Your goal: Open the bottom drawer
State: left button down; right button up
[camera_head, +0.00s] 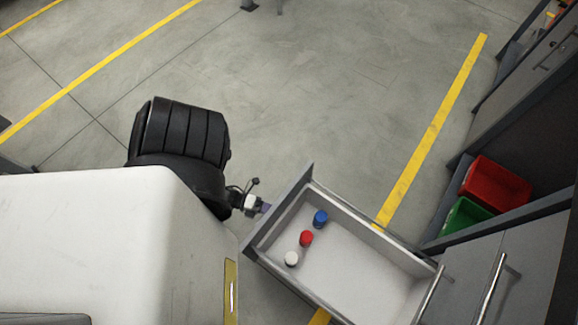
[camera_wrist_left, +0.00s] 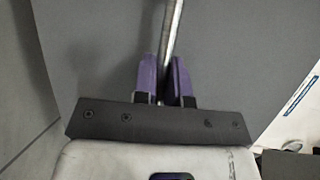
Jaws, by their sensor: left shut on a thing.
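The bottom drawer (camera_head: 365,278) is pulled well out of the grey cabinet in the head view. Its inside shows, with a blue item (camera_head: 320,217), a red item (camera_head: 306,238) and a white item (camera_head: 291,258) standing near its front panel (camera_head: 278,215). In the left wrist view, my left gripper (camera_wrist_left: 166,85) has its purple fingers shut on the metal bar handle (camera_wrist_left: 173,30) of the grey drawer front. In the head view, my left gripper (camera_head: 264,207) is at the outer face of the front panel, and the handle there is hidden. My right gripper is not seen.
Cabinet doors with bar handles (camera_head: 492,288) stand at the lower right. A red bin (camera_head: 495,186) and a green bin (camera_head: 464,216) sit on a shelf beyond the drawer. Open floor with yellow lines (camera_head: 432,130) lies behind the drawer.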

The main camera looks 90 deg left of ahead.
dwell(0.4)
pick_arm(q)
jog(key=c, duration=1.2)
grip_release()
jog(key=shift+s, duration=0.1)
jog(key=v, duration=1.3)
jog(key=shift+s+a+r+p, duration=0.1)
jog(key=shift+s+a+p, duration=0.1)
jog(key=shift+s+p, duration=0.15)
jog(key=shift+w, duration=0.1)
